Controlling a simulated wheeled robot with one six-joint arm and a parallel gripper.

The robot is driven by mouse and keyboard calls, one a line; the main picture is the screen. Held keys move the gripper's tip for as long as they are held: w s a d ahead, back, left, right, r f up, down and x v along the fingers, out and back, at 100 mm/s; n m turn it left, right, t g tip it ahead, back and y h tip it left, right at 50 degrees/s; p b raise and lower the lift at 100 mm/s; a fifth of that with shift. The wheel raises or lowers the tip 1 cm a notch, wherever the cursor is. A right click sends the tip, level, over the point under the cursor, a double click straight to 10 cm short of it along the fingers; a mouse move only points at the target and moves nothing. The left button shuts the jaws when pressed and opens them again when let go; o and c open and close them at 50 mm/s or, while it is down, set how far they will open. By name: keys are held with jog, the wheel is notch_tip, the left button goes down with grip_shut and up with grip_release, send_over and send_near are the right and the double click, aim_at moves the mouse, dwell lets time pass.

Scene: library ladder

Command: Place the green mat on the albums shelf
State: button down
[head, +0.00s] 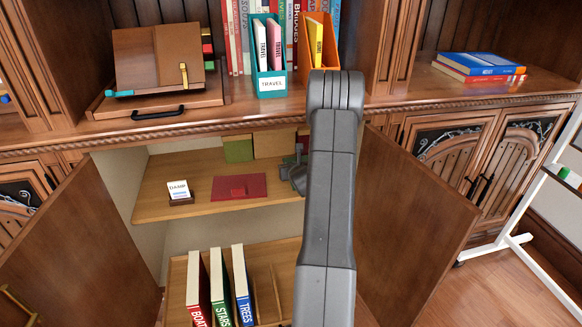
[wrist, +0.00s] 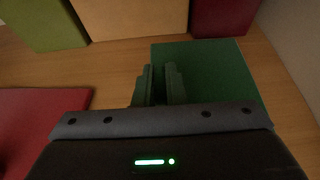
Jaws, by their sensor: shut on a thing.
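The green mat (wrist: 215,75) shows in the wrist view as a flat green rectangle just over or on the wooden cupboard shelf (wrist: 115,70). My gripper (wrist: 160,75) is shut on a part at its left side; I cannot tell if the mat touches the wood. In the head view my gripper (head: 297,172) is inside the cupboard at the right of this upper shelf (head: 160,205), and my arm hides the mat. Upright album-like blocks stand at the shelf's back: green (head: 238,149), tan (head: 273,143) and dark red (wrist: 222,15).
A red mat (head: 239,188) lies left of my gripper, with a DAMP card (head: 179,191) further left. Open cupboard doors (head: 400,220) flank the opening. Books (head: 220,287) stand on the lower level. A pale side wall (wrist: 292,50) is close on the right.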

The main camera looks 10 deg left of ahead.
jog(key=shift+f, duration=0.15)
jog(key=c, duration=1.5)
grip_release()
jog(key=shift+r, duration=0.25)
jog(key=p+v, duration=0.1)
jog(key=v, duration=1.1)
jog(key=shift+a+p, duration=0.1)
jog(key=shift+p, duration=0.2)
